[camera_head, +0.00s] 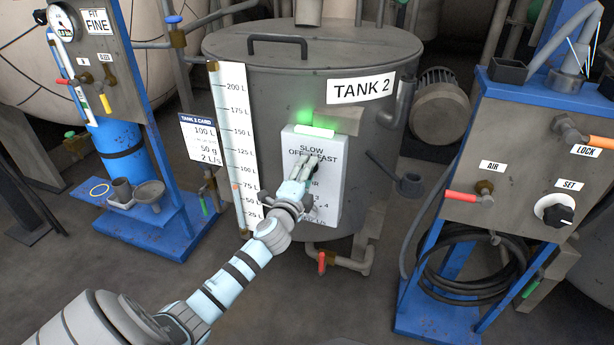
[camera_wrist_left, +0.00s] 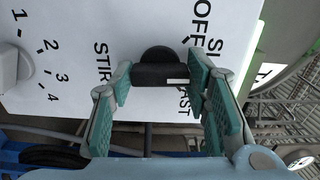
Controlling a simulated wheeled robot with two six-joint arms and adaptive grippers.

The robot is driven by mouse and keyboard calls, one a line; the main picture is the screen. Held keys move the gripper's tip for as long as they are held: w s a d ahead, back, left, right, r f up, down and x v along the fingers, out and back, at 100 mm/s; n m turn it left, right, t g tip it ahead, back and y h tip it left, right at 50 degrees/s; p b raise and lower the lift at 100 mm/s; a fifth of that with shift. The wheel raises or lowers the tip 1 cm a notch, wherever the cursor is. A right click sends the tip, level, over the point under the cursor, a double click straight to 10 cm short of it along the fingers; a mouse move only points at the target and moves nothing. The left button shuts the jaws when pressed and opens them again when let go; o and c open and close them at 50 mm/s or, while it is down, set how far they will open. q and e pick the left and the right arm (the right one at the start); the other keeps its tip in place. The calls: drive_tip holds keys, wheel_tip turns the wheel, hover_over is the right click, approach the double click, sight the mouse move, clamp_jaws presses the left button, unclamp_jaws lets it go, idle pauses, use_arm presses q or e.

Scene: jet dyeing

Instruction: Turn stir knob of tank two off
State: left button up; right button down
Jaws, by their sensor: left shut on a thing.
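Tank 2 (camera_head: 290,75) is a large grey drum with a white control box (camera_head: 328,205) on its front. The box's stir knob (camera_wrist_left: 158,66) is black with a white mark and shows in the left wrist view, beside the letters STIR, OFF, SLOW and FAST. Its mark points to the right in that picture, and a finger partly covers the labels there. My left gripper (camera_wrist_left: 160,90) is shut on the knob, one finger on each side. In the head view my left gripper (camera_head: 303,178) hides the knob. My right gripper is out of view.
A green lamp (camera_head: 314,131) glows on top of the box. Another knob (camera_wrist_left: 12,66) with a numbered scale is beside the stir knob. A level scale (camera_head: 232,150) stands left of the box.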

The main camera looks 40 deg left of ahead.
use_arm(q)
drive_tip(key=shift+f+n+b, duration=0.1)
drive_tip(key=shift+n+b, duration=1.2)
drive_tip(key=shift+n, duration=3.5)
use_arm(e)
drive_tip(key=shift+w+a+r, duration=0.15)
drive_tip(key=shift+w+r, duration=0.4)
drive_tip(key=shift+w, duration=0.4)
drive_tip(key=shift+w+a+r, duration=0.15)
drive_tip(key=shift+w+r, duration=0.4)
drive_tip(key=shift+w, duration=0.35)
use_arm(q)
drive_tip(key=o, duration=1.2)
drive_tip(key=shift+c, duration=0.2)
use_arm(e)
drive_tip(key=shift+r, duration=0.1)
use_arm(q)
drive_tip(key=v, duration=1.2)
